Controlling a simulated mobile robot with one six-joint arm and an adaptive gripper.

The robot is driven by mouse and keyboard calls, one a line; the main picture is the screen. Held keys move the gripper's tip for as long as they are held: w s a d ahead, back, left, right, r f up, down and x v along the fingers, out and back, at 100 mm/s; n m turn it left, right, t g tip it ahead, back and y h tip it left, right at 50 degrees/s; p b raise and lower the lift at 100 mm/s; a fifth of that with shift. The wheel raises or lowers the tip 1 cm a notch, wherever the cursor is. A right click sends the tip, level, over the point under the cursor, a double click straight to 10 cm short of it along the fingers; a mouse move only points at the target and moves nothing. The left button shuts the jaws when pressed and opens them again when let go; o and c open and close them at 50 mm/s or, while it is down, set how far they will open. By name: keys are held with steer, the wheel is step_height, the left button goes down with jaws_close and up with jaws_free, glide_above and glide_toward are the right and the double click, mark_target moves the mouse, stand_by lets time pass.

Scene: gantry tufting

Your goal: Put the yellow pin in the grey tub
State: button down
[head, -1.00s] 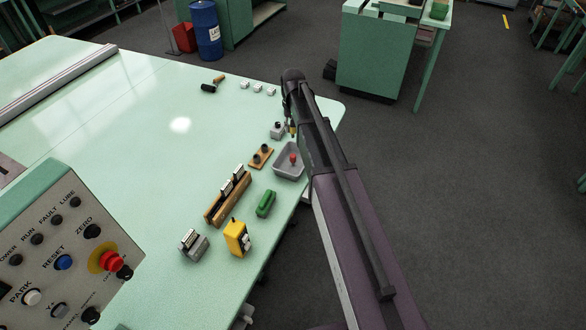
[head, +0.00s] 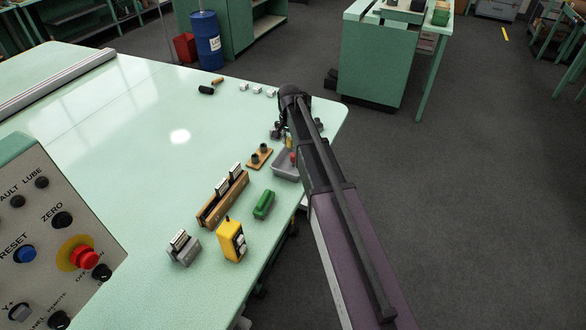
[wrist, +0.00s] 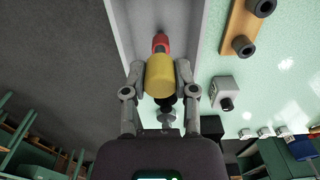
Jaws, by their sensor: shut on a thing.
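The yellow pin (wrist: 160,76) is between my gripper's fingertips (wrist: 160,72), which are shut on it. In the head view the yellow pin (head: 289,142) shows as a small patch beside my arm, at the far side of the grey tub (head: 284,176). In the wrist view the pin overlaps the picture of the grey tub (wrist: 198,28). I cannot tell how high it is above the tub. A red pin (head: 293,158) is in the tub, and it also shows in the wrist view (wrist: 160,42), just past the yellow pin. My arm hides the tub's right part in the head view.
A wooden block with black knobs (head: 259,157) lies left of the tub. A green object (head: 264,204), a yellow box (head: 231,241) and a long wooden rack (head: 222,198) stand nearer. The table edge runs close to the tub's right. The table's middle is clear.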

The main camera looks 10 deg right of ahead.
steer(key=b, duration=0.6)
glide_above(290, 170)
step_height(290, 170, down, 6)
steer(key=shift+s+f, duration=0.1)
steer(key=shift+f, duration=0.05)
steer(key=shift+f, duration=0.1)
stand_by(0.4)
steer(key=shift+f+b, duration=1.8)
steer(key=shift+b, duration=0.25)
steer(key=shift+f, duration=0.15)
steer(key=shift+c, duration=2)
jaws_free()
steer(key=shift+r, duration=0.2)
step_height(290, 170, up, 12)
steer(key=p, duration=1.2)
